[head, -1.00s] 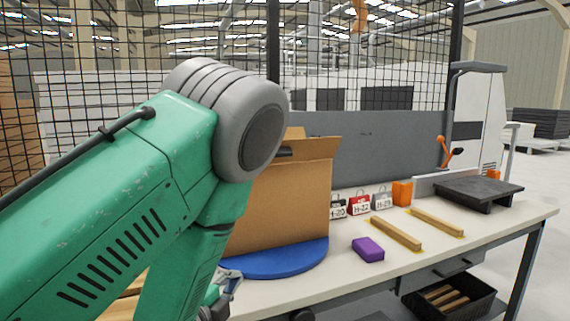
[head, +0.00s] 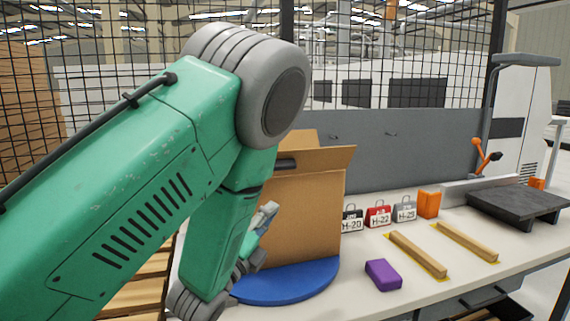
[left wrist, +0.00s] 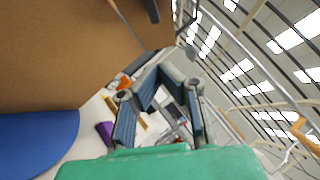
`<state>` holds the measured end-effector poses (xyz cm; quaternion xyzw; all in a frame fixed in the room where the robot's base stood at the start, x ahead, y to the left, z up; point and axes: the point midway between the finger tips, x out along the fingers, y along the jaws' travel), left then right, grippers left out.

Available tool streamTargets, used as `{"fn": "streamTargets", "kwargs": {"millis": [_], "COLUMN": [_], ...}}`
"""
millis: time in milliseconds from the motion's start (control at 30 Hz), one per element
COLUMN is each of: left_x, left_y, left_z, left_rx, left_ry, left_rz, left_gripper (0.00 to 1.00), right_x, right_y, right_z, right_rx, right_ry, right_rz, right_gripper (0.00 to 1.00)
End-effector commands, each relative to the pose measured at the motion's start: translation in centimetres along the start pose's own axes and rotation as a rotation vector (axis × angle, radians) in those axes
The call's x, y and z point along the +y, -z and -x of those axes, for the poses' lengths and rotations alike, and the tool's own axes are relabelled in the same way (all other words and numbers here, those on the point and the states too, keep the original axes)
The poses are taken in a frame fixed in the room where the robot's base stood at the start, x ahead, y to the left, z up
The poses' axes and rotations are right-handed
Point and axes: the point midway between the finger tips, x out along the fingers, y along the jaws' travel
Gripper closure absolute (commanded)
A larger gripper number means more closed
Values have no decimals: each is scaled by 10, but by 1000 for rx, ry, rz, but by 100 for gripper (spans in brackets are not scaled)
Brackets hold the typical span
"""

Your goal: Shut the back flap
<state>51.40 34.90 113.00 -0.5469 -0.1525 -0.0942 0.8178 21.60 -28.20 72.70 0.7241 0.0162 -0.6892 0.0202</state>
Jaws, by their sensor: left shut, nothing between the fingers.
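An open cardboard box (head: 300,220) stands upright on a blue round plate (head: 290,286) in the head view. A flap (head: 303,138) stands up at the back of its top; another flap (head: 335,157) sticks out to the right. My right gripper is not in view.
A purple block (head: 383,274), two wooden strips (head: 418,254), labelled weights (head: 378,215) and an orange block (head: 428,204) lie on the table right of the box. A dark platform (head: 518,206) is farther right. A grey panel and wire fence stand behind. My arm covers the left.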

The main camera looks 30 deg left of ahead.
Motion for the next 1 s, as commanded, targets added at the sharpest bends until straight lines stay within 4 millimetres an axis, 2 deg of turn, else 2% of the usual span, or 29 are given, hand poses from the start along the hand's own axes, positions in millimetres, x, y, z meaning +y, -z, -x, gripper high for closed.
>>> {"fn": "streamTargets", "kwargs": {"millis": [33, 200, 433, 500, 700, 1000], "left_x": [-5, -5, -2, -2, -1, 0], "left_y": [-2, -3, -1, -11, -26, -29], "left_z": [-8, -25, -74, -82, -96, -99], "left_rx": [-1, -2, -2, -5, -1, 0], "left_ry": [0, 0, 5, 2, 1, 0], "left_rz": [3, 2, 3, 1, 1, 1], "left_gripper": [100, 100, 100, 100, 100, 100], "right_x": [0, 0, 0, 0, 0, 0], "right_y": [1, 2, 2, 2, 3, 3], "right_z": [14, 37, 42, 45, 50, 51], "right_rx": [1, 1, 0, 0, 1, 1], "right_ry": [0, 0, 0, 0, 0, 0], "right_rz": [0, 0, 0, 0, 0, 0], "right_gripper": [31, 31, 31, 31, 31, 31]}}
